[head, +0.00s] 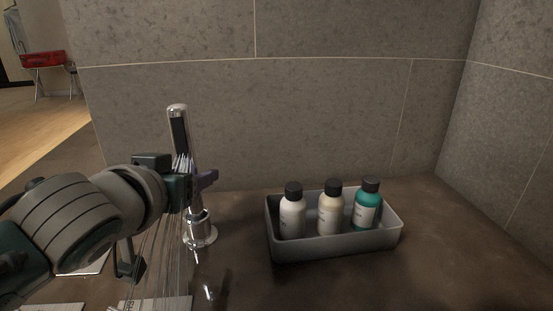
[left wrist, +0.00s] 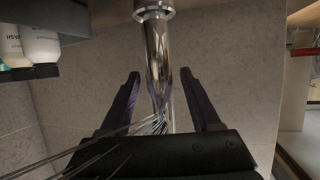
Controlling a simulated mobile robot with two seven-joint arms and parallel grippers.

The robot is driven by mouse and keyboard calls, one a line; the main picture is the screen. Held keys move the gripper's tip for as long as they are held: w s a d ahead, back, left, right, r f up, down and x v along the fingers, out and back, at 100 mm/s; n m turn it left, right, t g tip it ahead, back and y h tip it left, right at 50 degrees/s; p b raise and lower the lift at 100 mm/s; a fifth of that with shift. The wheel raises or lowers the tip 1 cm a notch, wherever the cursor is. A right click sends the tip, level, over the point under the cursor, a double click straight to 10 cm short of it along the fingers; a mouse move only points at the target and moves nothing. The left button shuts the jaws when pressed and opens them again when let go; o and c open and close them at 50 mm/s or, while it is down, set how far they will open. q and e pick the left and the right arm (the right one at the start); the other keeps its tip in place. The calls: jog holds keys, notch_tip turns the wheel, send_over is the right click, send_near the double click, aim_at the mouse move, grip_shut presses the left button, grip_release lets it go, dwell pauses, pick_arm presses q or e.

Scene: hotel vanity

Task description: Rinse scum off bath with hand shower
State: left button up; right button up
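The chrome hand shower (head: 178,125) stands upright over a round chrome base (head: 201,236) on the dark brown surface. Thin water streams (head: 160,250) run down in front of it. My left gripper (head: 205,180) is at its middle, hiding part of it. In the left wrist view the chrome shower (left wrist: 158,45) passes between the two purple fingers of my left gripper (left wrist: 160,76). The fingers are apart, with a visible gap on each side of the chrome. Streams also show there. I make out neither the bath nor scum. My right gripper is out of view.
A grey tray (head: 335,246) with white (head: 292,217), cream (head: 330,215) and teal (head: 366,212) bottles stands to the right. Grey tiled walls (head: 300,110) close off the back and right. White labelled cards (head: 155,304) lie at the bottom left. The front right surface is clear.

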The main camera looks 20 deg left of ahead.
pick_arm(q)
jog(key=shift+o, duration=0.2)
jog(key=p+v, duration=0.3)
jog(key=v, duration=0.7)
jog(key=shift+p, duration=0.4)
jog(key=s+d+r+m+g+h+p, duration=0.1)
jog(key=s+d+r+m+g+p, duration=0.3)
jog(key=r+p, duration=0.9)
jog(key=s+d+r+g+h+p, duration=0.1)
jog(key=s+r+g+h+p, duration=0.1)
jog(key=s+r+p, duration=0.8)
jog(key=s+d+r+m+g+h+p, duration=0.1)
jog(key=s+d+r+g+p, duration=0.15)
jog(key=r+p, duration=1.4)
notch_tip(320, 180, up, 30)
jog(key=p, duration=3.6)
jog(key=shift+w+g, duration=0.35)
jog(key=shift+g, duration=0.1)
